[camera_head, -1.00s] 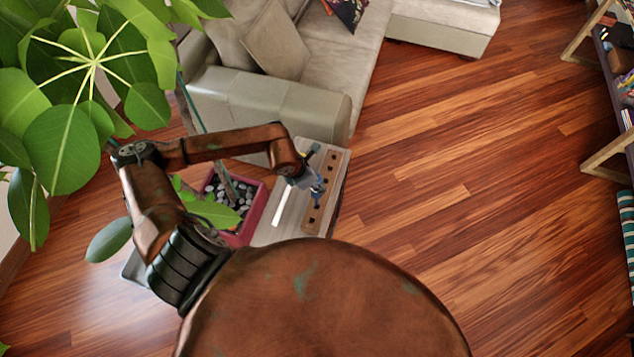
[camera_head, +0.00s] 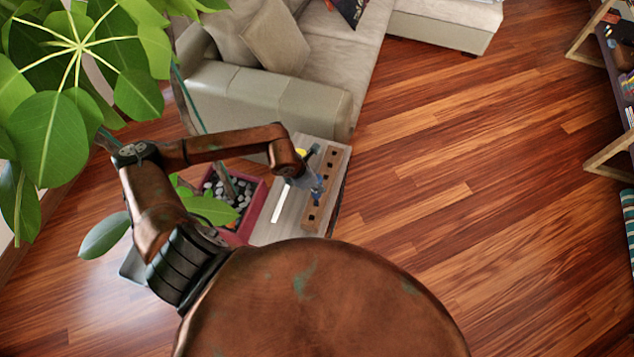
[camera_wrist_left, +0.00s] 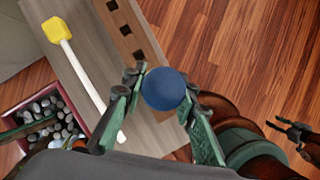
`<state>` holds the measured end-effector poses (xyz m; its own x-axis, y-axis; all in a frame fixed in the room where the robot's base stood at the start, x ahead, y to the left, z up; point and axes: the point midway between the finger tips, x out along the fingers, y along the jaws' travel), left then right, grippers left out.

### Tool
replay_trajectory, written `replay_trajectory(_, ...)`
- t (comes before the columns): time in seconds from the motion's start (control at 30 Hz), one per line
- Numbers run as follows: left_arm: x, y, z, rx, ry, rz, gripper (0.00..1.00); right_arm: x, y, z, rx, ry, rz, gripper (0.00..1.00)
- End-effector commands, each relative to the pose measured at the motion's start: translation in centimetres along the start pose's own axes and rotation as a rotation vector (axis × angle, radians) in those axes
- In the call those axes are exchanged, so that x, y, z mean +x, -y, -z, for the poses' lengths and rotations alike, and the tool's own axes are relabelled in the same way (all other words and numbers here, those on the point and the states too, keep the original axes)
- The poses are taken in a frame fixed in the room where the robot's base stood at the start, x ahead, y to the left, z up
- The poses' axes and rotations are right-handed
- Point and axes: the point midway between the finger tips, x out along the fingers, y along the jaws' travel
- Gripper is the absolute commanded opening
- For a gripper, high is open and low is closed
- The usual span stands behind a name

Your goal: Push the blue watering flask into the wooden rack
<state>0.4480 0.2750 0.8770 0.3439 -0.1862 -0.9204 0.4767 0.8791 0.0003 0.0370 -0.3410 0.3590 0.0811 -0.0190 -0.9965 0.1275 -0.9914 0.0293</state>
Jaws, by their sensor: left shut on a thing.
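The blue watering flask (camera_wrist_left: 163,88) shows in the left wrist view as a round blue body between the green fingers of my left gripper (camera_wrist_left: 160,95), which is shut on it. The wooden rack (camera_head: 327,165) is a brown strip with a row of square holes on the grey tabletop. It also shows at the top of the left wrist view (camera_wrist_left: 128,32). In the head view my left gripper (camera_head: 316,188) is at the near half of the rack. The flask's lower end is hidden. A dark gripper, apparently my right one (camera_wrist_left: 280,124), shows small at the wrist view's right edge.
A white-handled tool with a yellow head (camera_wrist_left: 57,30) lies beside the rack. Large leaves (camera_head: 60,130) hang at upper left.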

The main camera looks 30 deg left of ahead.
Motion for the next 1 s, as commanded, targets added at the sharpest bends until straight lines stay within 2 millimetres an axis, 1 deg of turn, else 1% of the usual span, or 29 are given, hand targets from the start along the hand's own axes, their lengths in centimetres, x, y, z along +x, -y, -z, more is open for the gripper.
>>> replay_trajectory(0.77,2.2,0.0,0.9,0.000,0.000,0.000,0.02,1.8,0.0,-0.5,0.000,0.005,0.000,0.40)
replay_trajectory(0.97,2.1,0.0,0.9,0.000,0.000,0.000,0.02,1.8,0.1,-0.5,0.000,0.005,0.001,0.40)
replay_trajectory(1.0,2.1,0.0,0.9,0.000,0.000,0.000,0.27,1.8,0.1,-0.4,0.000,0.005,0.001,0.40)
